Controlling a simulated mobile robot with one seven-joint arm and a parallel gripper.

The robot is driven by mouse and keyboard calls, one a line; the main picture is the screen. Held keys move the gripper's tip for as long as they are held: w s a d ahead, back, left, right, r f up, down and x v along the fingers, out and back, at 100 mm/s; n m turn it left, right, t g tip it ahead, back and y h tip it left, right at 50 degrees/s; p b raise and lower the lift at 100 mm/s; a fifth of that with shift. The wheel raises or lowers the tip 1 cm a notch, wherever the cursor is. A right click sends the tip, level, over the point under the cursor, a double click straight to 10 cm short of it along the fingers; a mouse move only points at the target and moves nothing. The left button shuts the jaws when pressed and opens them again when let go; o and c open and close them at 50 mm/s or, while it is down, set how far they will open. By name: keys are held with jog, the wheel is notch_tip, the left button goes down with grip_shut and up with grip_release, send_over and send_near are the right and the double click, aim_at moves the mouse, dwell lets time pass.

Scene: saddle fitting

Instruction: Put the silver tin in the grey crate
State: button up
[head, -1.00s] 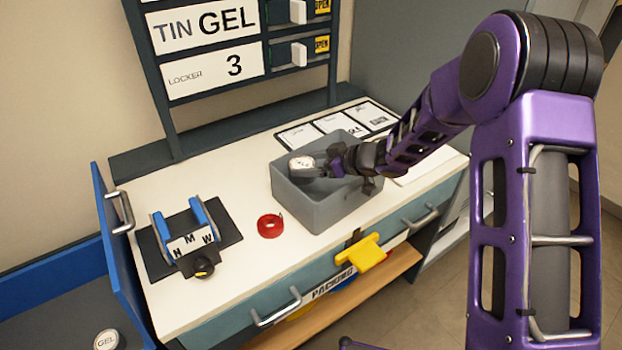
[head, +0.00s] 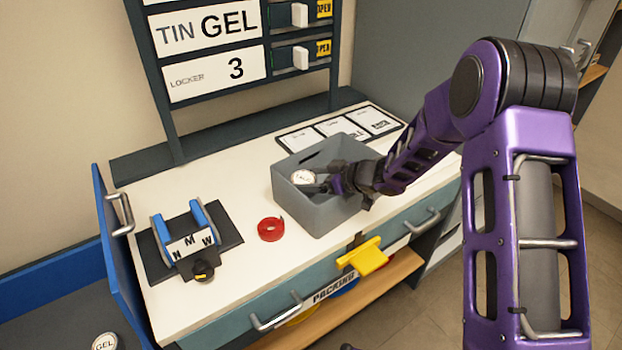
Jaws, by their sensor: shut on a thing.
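The grey crate (head: 313,212) stands on the white bench top near its back right part. My gripper (head: 322,184) reaches in from the right over the crate's rim and is shut on the silver tin (head: 302,177). The tin has a round white labelled lid, too small to read. It shows at the crate's left inner side, at about rim height or a little lower. I cannot tell whether it touches the crate's wall or floor. My gripper partly hides the crate's inside.
A red tape roll (head: 271,229) lies left of the crate. A blue and black fixture (head: 189,240) stands further left. A tin marked GEL (head: 105,342) sits low at the left. A yellow piece (head: 366,257) sticks out at the bench front. A label board (head: 213,50) stands behind.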

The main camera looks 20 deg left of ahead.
jog(key=o, duration=1.2)
jog(key=shift+s+d+f, duration=0.15)
jog(key=shift+s+f, duration=0.05)
jog(key=shift+f, duration=0.4)
jog(key=shift+c, duration=0.2)
jog(key=shift+o, duration=0.7)
jog(key=shift+f, duration=0.15)
jog(key=shift+r, duration=0.5)
jog(key=p+v, duration=0.1)
jog(key=v, duration=0.5)
jog(key=r+p+v, duration=0.1)
jog(key=v, duration=0.5)
jog(key=shift+w, duration=0.1)
jog(key=shift+w, duration=0.1)
